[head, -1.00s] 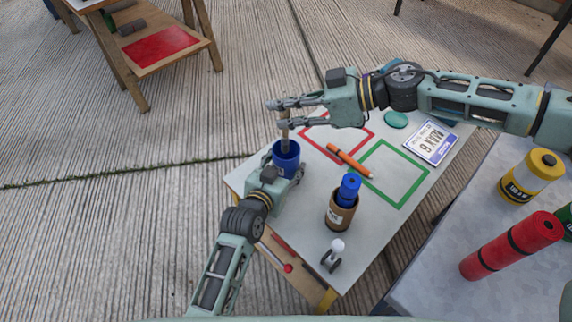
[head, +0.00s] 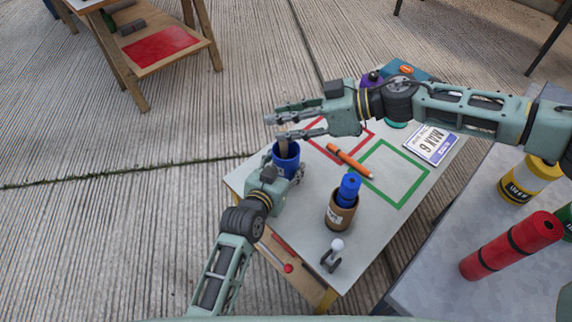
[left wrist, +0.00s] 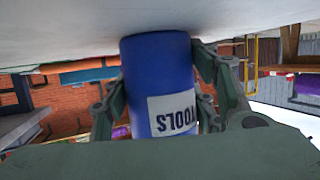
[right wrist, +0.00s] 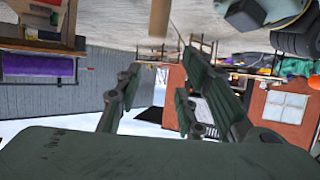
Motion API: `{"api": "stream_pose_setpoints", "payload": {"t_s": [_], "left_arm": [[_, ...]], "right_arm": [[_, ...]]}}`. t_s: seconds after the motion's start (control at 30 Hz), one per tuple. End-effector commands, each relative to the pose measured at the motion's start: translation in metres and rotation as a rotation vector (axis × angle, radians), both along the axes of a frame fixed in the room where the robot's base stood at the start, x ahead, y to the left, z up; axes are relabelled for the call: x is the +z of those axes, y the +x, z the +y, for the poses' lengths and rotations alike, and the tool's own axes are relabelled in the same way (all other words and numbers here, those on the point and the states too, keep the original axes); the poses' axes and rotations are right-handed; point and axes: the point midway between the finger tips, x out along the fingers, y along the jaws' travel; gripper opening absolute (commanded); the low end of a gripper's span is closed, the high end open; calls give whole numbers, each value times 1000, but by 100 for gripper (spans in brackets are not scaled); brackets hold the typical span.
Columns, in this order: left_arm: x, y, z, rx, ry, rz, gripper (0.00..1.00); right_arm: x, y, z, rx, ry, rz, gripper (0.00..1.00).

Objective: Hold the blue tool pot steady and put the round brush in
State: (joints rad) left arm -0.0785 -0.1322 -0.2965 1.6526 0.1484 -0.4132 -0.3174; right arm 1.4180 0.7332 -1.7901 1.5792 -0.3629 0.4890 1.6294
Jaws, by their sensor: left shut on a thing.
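The blue tool pot (head: 287,164) stands upright at the table's left end. My left gripper (left wrist: 163,100) is shut around the pot; its white TOOLS label shows upside down in the left wrist view. The round brush (head: 283,147) stands in the pot mouth, only its tan upper part showing; its lower end is hidden inside. My right gripper (head: 278,128) is just above the pot with its fingers spread. In the right wrist view the brush's tan end (right wrist: 159,18) lies beyond the gap between the fingers, apparently untouched.
An orange marker-like stick (head: 350,160) lies between the red and green outlines on the white table (head: 310,205). A brown pot with a blue roll (head: 348,188) stands nearer. A grey table (head: 440,260) with a red cylinder (head: 510,247) is at right.

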Motion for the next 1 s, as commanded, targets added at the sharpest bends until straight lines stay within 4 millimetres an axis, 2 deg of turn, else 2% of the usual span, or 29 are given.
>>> {"api": "stream_pose_setpoints", "payload": {"t_s": [0.23, 0.37, 0.8, 1.0], "left_arm": [[0, 0, 0, 0, 0, 1, 16], [0, 0, 0, 0, 0, 1, 16], [0, 0, 0, 0, 0, 1, 16], [0, 0, 0, 0, 0, 1, 16]], "right_arm": [[0, 0, 0, 0, 0, 0, 36], [3, -1, -8, -3, 0, -1, 36], [36, -15, -86, -3, 0, -1, 36], [44, -18, -106, -1, 0, 0, 36]]}}
